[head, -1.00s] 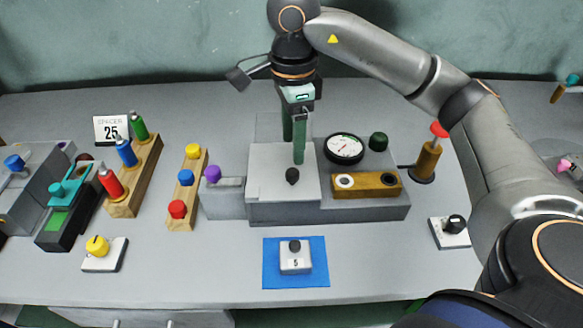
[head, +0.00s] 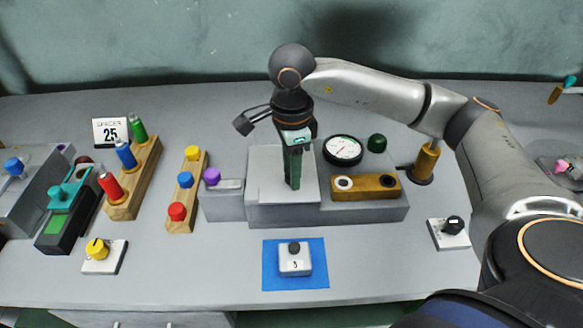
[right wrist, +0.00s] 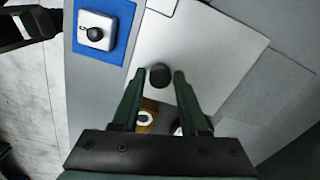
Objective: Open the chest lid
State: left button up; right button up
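The chest is a grey box (head: 265,212) in the middle of the bench, with a flat pale lid (head: 268,165) lying level on top. The lid's round black knob (right wrist: 160,76) shows in the right wrist view; in the head view my fingers hide it. My right gripper (head: 293,185) points down over the lid. In the right wrist view its green fingers (right wrist: 159,80) are open, one on each side of the knob, with small gaps between. The lid also shows in that view (right wrist: 215,60). My left gripper is not in view.
A wooden block (head: 365,187) and a dial gauge (head: 343,150) sit right of the lid. A purple-knobbed grey block (head: 225,200) is close on the left. A white button box (head: 295,263) on a blue mat (head: 275,280) lies in front. Bench is clear between.

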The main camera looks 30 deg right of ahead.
grip_shut()
dwell(1.0)
